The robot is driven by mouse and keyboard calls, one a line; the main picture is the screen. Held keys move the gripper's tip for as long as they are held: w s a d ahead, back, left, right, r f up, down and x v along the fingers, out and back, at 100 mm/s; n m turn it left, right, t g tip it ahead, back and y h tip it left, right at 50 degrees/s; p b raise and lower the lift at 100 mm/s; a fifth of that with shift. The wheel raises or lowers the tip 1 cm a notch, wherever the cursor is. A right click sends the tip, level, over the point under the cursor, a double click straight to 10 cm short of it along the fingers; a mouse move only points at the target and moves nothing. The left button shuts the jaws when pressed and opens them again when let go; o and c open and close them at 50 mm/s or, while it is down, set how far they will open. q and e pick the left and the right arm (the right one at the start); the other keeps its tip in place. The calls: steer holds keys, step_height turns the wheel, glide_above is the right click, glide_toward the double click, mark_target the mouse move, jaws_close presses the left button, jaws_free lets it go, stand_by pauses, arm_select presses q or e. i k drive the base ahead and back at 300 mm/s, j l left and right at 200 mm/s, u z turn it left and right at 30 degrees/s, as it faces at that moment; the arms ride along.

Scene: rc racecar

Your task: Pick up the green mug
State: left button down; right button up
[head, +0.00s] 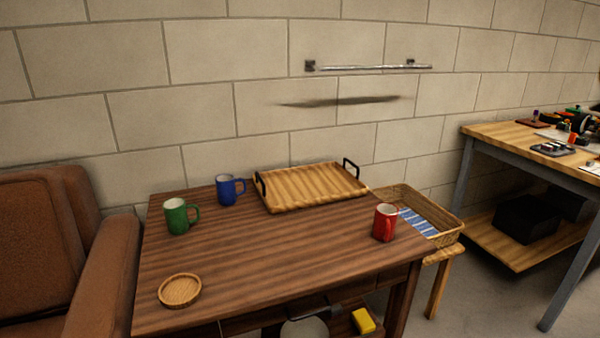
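The green mug (177,217) stands upright on the left part of the brown wooden table (270,260), with its handle to the right. A blue mug (228,191) stands behind it and to its right. A red mug (384,223) stands near the table's right edge. Neither of my grippers shows in the head view, and nothing touches the green mug.
A wooden tray with black handles (311,187) lies at the table's back. A round wooden coaster (180,291) lies at the front left. A brown armchair (120,270) adjoins the left side. A wicker basket (440,237) and a workbench (500,139) stand to the right.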

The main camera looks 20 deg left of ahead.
mark_target(174, 209)
steer(key=u, duration=1.25)
steer(key=k+l+z, duration=0.15)
steer(key=l, duration=0.2)
steer(key=l+z, duration=0.15)
steer(key=l, duration=0.2)
